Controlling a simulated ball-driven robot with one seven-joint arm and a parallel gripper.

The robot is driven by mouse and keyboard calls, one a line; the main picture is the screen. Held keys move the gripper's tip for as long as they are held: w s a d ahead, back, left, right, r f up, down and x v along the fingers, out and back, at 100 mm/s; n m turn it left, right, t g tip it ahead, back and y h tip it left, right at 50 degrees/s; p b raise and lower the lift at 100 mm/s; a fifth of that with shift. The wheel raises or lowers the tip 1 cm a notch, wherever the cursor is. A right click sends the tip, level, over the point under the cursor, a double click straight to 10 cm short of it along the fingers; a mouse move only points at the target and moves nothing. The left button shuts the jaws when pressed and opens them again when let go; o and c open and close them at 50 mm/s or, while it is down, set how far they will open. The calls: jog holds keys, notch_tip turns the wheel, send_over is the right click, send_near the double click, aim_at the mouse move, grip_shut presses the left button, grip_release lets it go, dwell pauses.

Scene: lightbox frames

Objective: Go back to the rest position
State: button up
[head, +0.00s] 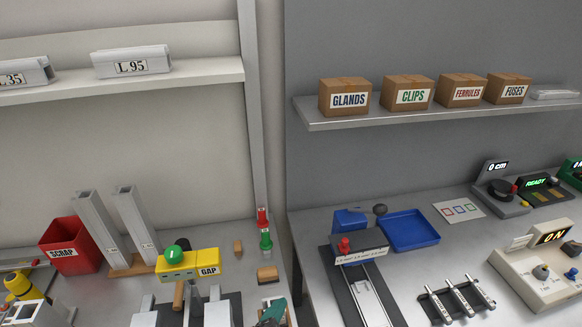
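My gripper and arm do not show clearly anywhere in the head view. A teal and dark object (273,313) is cut off by the bottom edge, and I cannot tell what it is. Two workbenches stand ahead, a left one (225,262) and a right one (312,222), with a grey upright post (253,110) between them.
The left bench holds a red SCRAP bin (68,247), upright metal profiles (97,232) and a yellow GAP block (207,262). The right bench holds a blue tray (410,231), a rail fixture (366,285) and an ON box (540,268). Labelled cartons (345,97) line a shelf.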

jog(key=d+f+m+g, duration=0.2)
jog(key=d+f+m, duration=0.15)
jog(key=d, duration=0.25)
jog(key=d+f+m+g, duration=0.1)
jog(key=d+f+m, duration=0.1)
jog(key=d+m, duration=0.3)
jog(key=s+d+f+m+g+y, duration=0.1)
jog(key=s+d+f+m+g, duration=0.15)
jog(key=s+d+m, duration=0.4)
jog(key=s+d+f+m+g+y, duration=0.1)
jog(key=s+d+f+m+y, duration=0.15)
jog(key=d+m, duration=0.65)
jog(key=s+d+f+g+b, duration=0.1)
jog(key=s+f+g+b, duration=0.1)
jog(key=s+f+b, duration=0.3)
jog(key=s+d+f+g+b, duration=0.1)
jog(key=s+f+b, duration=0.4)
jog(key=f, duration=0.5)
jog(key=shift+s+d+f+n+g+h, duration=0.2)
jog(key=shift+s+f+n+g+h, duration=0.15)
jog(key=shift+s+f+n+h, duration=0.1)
